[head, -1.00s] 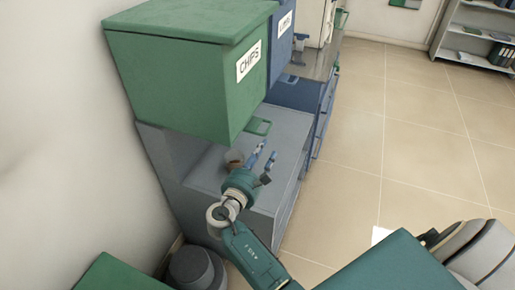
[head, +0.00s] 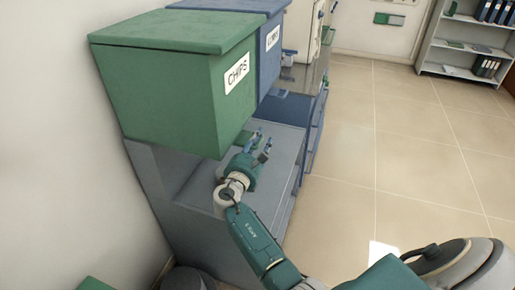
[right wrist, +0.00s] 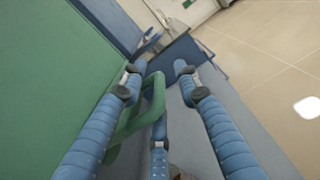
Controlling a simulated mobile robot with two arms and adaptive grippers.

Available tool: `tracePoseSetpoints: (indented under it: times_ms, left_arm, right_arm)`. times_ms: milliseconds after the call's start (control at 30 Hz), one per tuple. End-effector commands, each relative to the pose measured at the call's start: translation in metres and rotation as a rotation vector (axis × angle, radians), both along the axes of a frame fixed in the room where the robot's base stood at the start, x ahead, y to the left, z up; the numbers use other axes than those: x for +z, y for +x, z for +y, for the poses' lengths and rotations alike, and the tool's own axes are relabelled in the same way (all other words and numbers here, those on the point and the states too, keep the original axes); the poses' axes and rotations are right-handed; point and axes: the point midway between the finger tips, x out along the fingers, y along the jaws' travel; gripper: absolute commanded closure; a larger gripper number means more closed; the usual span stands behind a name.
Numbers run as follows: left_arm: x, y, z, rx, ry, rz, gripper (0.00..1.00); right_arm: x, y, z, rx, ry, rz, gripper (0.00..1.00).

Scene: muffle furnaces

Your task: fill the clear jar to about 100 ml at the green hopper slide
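The green hopper (head: 165,90), labelled CHIPS, stands against the wall at the left. Its green slide handle (right wrist: 153,102) is a loop sticking out from under it. My right gripper (head: 260,139) is low in front of the hopper, above the grey surface. In the right wrist view its blue fingers (right wrist: 158,72) are spread apart, with the loop handle between them; I cannot tell whether they touch it. The clear jar cannot be made out; a small brownish patch shows at the bottom of the right wrist view. My left gripper is out of view.
A blue hopper (head: 273,50) stands right behind the green one. The grey cabinet (head: 200,228) under the hoppers has a bare top (head: 285,150). The tiled floor (head: 400,150) to the right is open, with a shelf of binders (head: 465,60) at the back.

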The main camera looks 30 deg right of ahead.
Motion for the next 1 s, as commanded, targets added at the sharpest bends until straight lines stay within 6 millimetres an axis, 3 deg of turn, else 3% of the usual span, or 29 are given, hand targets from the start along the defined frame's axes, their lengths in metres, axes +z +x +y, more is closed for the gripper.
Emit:
tracePoseSetpoints:
  times_ms: [267, 400, 433, 1000]
  left_arm:
    - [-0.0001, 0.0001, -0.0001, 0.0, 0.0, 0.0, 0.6]
    - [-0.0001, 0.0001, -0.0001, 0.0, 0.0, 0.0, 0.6]
    - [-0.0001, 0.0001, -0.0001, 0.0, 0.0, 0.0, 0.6]
    - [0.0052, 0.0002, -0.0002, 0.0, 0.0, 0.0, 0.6]
  right_arm:
    - [0.0006, 0.0007, -0.0009, 0.0, 0.0, 0.0, 0.7]
    - [0.0006, 0.0006, -0.0008, 0.0, 0.001, -0.001, 0.98]
    - [0.0006, 0.0006, -0.0008, 0.0, 0.001, -0.001, 1.0]
    - [0.0018, -0.004, -0.0044, 0.0, -0.001, -0.001, 1.0]
